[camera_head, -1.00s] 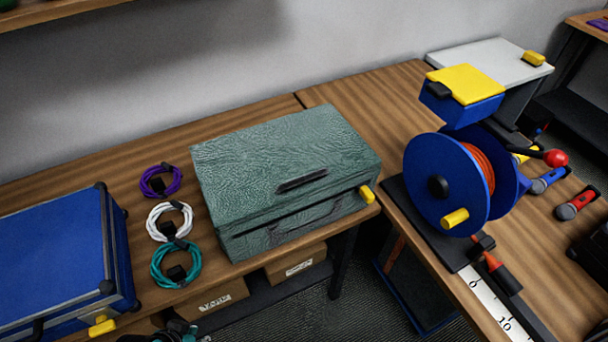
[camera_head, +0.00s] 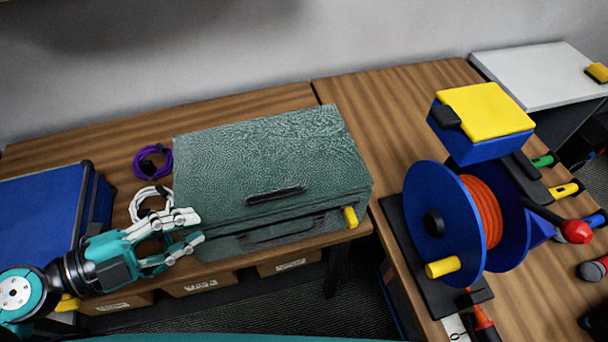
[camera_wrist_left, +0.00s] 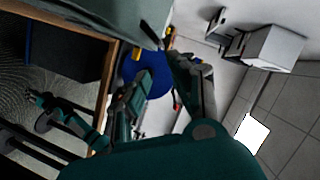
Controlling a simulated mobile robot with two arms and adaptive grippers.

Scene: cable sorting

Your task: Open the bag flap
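The bag is a green, textured, box-shaped case (camera_head: 270,150) standing shut on the wooden table in the head view. Its flap lies down over the top and carries a black handle strip (camera_head: 276,195). A yellow tab (camera_head: 350,216) sticks out at the front right corner. My left gripper (camera_head: 197,227) is open and empty at the bag's front left corner, with its fingertips overlapping that corner in the picture. I cannot tell whether they touch it. In the left wrist view the fingers (camera_wrist_left: 162,72) are spread, and the bag (camera_wrist_left: 95,14) shows at the upper left.
A blue case (camera_head: 40,215) stands left of the bag. Purple (camera_head: 153,162) and white (camera_head: 150,203) cable coils lie between them, partly near my left gripper. A blue reel with orange cable (camera_head: 440,215) stands to the right. Cardboard boxes (camera_head: 200,284) sit below the table.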

